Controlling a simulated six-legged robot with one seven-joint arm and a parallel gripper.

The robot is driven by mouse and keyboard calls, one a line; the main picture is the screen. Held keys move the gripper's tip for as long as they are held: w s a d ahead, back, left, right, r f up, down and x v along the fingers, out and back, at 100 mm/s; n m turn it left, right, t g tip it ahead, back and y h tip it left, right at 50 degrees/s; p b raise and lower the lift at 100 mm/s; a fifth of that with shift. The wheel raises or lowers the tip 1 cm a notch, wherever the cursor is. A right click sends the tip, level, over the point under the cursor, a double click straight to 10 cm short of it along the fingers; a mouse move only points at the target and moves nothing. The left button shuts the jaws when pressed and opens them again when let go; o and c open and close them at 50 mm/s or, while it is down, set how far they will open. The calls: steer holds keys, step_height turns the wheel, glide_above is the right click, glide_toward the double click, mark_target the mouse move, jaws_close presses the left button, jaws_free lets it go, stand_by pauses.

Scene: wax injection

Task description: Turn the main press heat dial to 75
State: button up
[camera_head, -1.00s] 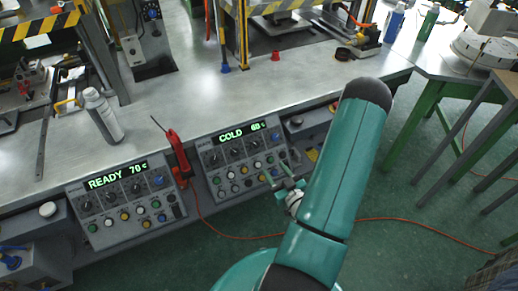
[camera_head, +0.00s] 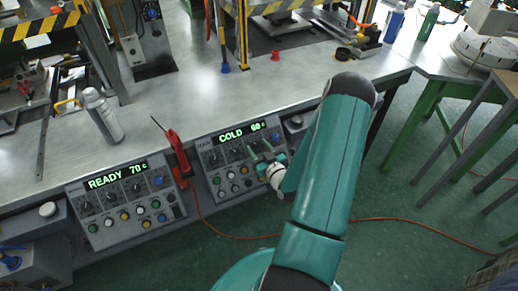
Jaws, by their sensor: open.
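Two control panels are mounted on the bench front. The right panel (camera_head: 212,159) has a green display (camera_head: 242,132) reading COLD 60 °C. The left panel (camera_head: 75,200) has a display (camera_head: 117,175) reading READY 70 °C. Each panel has a row of dark dials above coloured buttons. My gripper (camera_head: 261,151) is in front of the right part of the right panel, its two teal fingers apart and pointing at the dials. It partly covers dials and buttons there. I cannot tell whether a finger touches a dial.
A red handheld tool (camera_head: 177,152) hangs between the panels, with an orange cable running down to the floor. A spray can (camera_head: 103,115) stands on the metal bench (camera_head: 190,95). Green table legs (camera_head: 425,110) stand at the right.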

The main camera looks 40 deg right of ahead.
steer(key=c, duration=1)
steer(key=shift+o, duration=0.2)
